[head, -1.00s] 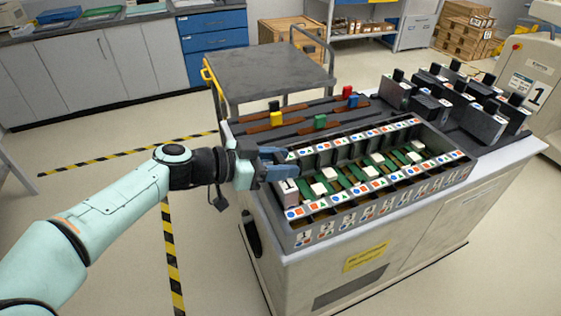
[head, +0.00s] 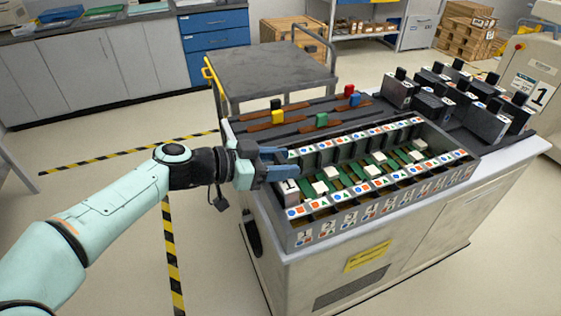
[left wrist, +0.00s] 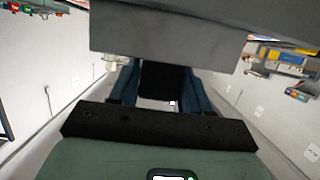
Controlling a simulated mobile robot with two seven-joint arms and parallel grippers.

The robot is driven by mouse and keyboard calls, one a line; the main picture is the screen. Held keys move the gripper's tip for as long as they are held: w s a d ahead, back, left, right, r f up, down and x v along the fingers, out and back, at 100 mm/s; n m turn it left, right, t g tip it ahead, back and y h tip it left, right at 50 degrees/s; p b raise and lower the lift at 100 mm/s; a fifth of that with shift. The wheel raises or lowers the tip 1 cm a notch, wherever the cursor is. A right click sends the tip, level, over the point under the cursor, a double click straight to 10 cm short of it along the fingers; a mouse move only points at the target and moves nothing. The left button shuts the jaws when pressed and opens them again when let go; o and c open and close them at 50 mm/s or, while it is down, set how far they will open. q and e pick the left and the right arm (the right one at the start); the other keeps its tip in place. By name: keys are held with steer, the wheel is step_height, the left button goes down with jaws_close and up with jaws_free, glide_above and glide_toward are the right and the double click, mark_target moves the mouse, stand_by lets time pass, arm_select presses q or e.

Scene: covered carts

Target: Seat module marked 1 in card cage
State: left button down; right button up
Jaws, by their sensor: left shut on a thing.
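The card cage (head: 390,196) is an open grey frame on the cart, with label strips of coloured shapes along its slots and numbers on its front. My left gripper (head: 284,166) is over the cage's left end, shut on the module marked 1 (head: 288,192). That module is grey with a white "1" label and stands upright at the leftmost slot. I cannot tell how deep it sits. In the left wrist view its black handle (left wrist: 166,80) is between the fingers and its grey body (left wrist: 165,38) fills the top. My right gripper is not in view.
Several grey modules with black handles (head: 488,122) stand at the cart's right end. Brown tools with red, blue, yellow and green blocks (head: 279,117) lie behind the cage. An empty grey trolley (head: 262,72) stands behind the cart. The floor at left is clear.

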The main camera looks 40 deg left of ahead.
arm_select(q)
steer(key=shift+f, duration=0.1)
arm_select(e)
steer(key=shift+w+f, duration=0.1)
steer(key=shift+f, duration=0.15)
arm_select(q)
steer(key=shift+c, duration=2.2)
jaws_free()
steer(key=p+v, duration=0.1)
steer(key=v, duration=1.2)
steer(key=shift+s+p, duration=0.15)
steer(key=shift+p, duration=0.15)
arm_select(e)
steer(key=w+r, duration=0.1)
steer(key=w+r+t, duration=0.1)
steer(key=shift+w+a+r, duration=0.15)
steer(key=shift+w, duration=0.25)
arm_select(q)
steer(key=shift+a, duration=0.15)
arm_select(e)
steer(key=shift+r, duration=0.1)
